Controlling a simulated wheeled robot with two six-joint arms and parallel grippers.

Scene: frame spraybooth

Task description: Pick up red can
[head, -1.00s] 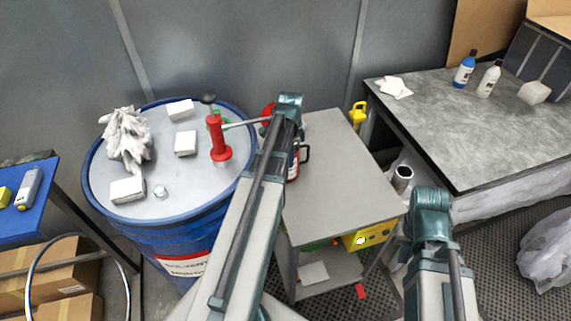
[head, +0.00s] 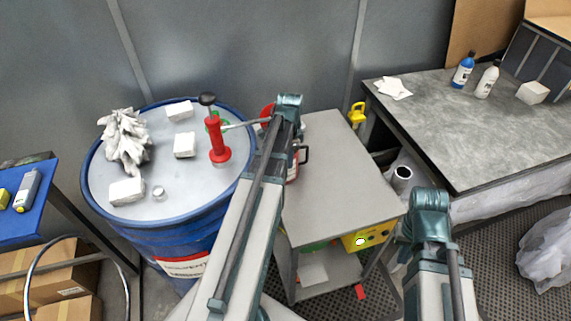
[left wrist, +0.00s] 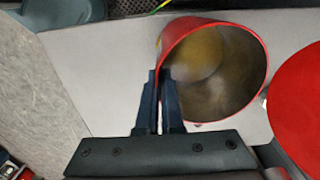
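The red can (left wrist: 262,60) is an open, empty-looking cylinder with its mouth facing the camera in the left wrist view. My left gripper (left wrist: 160,80) has its two fingers close together at the can's left rim, one finger outside and one over the opening, seemingly pinching the wall. In the head view my left arm hides the gripper and most of what is there; a bit of red (head: 266,111) shows beside the arm's elbow, and I cannot tell if it is the same can. My right gripper is out of view; only its arm shows.
A red round surface (left wrist: 300,110) sits close right of the can. The grey cart top (head: 340,190) is largely clear. The blue drum (head: 150,235) left of it carries a red hand pump (head: 218,140), white blocks and a crumpled rag. A workbench (head: 460,130) stands right.

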